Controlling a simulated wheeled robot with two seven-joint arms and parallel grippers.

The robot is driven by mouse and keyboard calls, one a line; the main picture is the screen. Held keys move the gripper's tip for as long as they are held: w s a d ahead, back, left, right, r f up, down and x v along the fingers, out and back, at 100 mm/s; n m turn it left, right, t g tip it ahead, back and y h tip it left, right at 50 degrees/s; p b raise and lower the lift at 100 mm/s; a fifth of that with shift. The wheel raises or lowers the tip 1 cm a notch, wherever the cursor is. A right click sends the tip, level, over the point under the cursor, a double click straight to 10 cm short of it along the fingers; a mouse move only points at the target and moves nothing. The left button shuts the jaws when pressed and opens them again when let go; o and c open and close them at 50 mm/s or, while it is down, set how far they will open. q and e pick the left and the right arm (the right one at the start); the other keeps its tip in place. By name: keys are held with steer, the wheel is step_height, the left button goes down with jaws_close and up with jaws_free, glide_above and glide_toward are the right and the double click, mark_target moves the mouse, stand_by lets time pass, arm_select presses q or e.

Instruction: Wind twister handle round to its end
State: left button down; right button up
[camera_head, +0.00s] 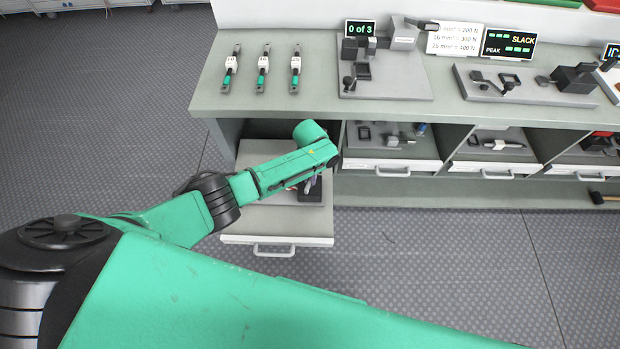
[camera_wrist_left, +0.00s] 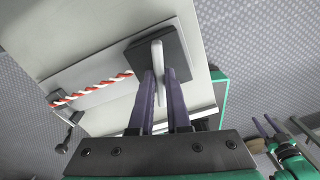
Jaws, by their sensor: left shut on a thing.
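The twister handle (camera_wrist_left: 157,58) is a pale bar across a dark square block (camera_wrist_left: 178,52) in the left wrist view. The purple fingers of my left gripper (camera_wrist_left: 158,74) are shut on it, one on each side. A red-and-white twisted cord (camera_wrist_left: 95,89) runs left from the block. In the head view my left arm covers most of this spot over a pulled-out drawer (camera_head: 275,238), so the handle is hardly visible there. My right gripper (camera_wrist_left: 267,123) shows at the right of the left wrist view, its fingers apart and empty.
The grey bench (camera_head: 320,105) above the drawer holds several small green-and-black parts and a fixture with a "0 of 3" display (camera_head: 360,28). More drawers with tools (camera_head: 390,150) stand to the right. The floor (camera_head: 430,260) in front is clear.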

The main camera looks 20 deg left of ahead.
arm_select(q)
steer(key=m, duration=0.1)
steer(key=m+b, duration=0.1)
steer(key=m, duration=0.1)
steer(key=shift+w+m, duration=0.2)
steer(key=shift+m, duration=0.1)
steer(key=shift+r+m+b, duration=0.1)
steer(key=shift+m+b, duration=0.7)
steer(key=shift+m, duration=0.7)
steer(key=c, duration=0.9)
jaws_free()
steer(key=shift+s, duration=0.15)
step_height(320, 180, up, 15)
steer(key=shift+f+p, duration=0.2)
steer(key=shift+p, duration=0.1)
